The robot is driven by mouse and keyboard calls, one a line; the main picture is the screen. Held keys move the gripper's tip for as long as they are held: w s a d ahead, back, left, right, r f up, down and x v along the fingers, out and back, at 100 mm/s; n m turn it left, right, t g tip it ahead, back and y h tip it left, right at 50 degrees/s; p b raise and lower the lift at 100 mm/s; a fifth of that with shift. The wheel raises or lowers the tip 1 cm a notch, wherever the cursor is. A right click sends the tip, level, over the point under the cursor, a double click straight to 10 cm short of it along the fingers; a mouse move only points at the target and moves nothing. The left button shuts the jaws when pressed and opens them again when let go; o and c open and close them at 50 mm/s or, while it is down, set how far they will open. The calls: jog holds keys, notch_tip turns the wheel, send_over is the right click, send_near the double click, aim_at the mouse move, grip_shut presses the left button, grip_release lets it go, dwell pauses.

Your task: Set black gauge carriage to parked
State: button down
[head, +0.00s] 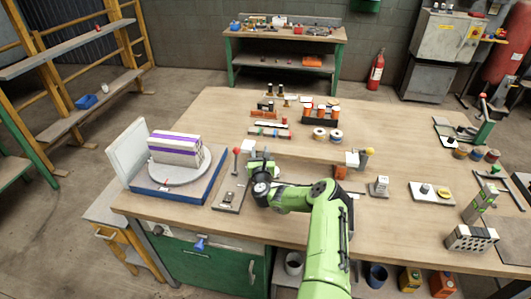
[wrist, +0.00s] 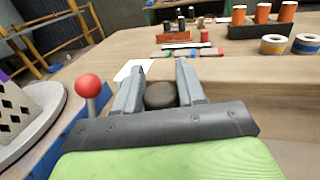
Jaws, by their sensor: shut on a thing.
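My gripper (head: 261,166) is at the left part of the bench, beside the red-knobbed lever. In the wrist view my gripper (wrist: 160,85) has its two grey fingers on either side of a dark round knob (wrist: 161,96), shut on it. The knob looks like the black gauge carriage's grip; the carriage body is hidden by the gripper. A white plate (wrist: 132,70) lies just beyond the left finger. In the head view a white block (head: 248,146) shows by the gripper, and another white block (head: 352,158) stands to the right.
A red-knobbed lever (head: 236,152) stands close left of the gripper and also shows in the wrist view (wrist: 89,88). Left of it, a perforated brick (head: 175,149) sits on a round turntable (head: 181,171). Bench front centre is partly covered by my arm.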

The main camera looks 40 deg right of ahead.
jog(key=shift+w+a+r, duration=0.1)
jog(key=shift+w+a, duration=0.05)
jog(key=shift+a, duration=0.05)
jog(key=c, duration=0.8)
grip_release()
jog(key=shift+w, duration=0.1)
jog(key=shift+o, duration=0.2)
jog(key=b+v, duration=1.5)
jog(key=b, duration=0.1)
jog(key=shift+s+a, duration=0.2)
jog(key=shift+s, duration=0.15)
